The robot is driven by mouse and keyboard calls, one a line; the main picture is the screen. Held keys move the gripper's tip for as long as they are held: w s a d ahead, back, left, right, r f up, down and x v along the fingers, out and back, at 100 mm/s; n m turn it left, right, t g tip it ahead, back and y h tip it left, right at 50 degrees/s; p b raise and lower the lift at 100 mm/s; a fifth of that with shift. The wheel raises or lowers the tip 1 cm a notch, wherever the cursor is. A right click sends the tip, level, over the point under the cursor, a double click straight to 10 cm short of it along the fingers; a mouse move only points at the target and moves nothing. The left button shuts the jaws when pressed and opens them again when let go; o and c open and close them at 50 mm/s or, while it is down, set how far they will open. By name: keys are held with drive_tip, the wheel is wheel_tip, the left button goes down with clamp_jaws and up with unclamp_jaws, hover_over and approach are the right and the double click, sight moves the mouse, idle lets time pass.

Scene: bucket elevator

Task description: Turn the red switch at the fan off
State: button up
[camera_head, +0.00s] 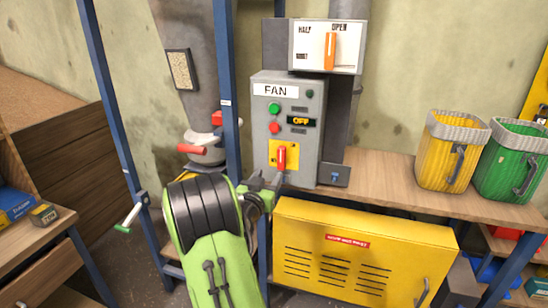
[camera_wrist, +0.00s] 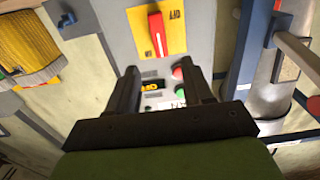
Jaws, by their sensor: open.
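The fan's grey control box (camera_head: 308,150) stands on the wooden shelf, labelled FAN. On its lower front is a yellow plate (camera_head: 275,148) with the red switch (camera_head: 282,157), its handle roughly upright. A small black display (camera_head: 301,121) above it reads OFF in yellow. In the wrist view, the red switch (camera_wrist: 157,34) shows beyond the fingers, slightly tilted, on its yellow plate (camera_wrist: 175,31). My gripper (camera_head: 272,184) is just below the switch in the head view. In the wrist view my gripper (camera_wrist: 159,67) is open, with nothing between its fingers.
Green (camera_head: 274,108) and red (camera_head: 274,128) buttons sit above the switch. A white panel with an orange lever (camera_head: 330,51) is above the box. A yellow cabinet (camera_head: 360,257) is below. Yellow (camera_head: 445,160) and green (camera_head: 512,165) bins stand right. A blue post (camera_head: 227,90) is close on the left.

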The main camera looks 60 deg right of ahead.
sight(280, 158)
drive_tip(key=d+p, duration=0.1)
drive_tip(key=d, duration=0.3)
drive_tip(key=w+d+p, duration=0.1)
drive_tip(key=d, duration=0.2)
drive_tip(key=d+p, duration=0.2)
drive_tip(key=d, duration=0.2)
drive_tip(key=shift+w+d+r, duration=0.1)
drive_tip(key=shift+w+d, duration=0.2)
drive_tip(key=shift+w, duration=0.1)
drive_tip(key=shift+c, duration=0.3)
clamp_jaws()
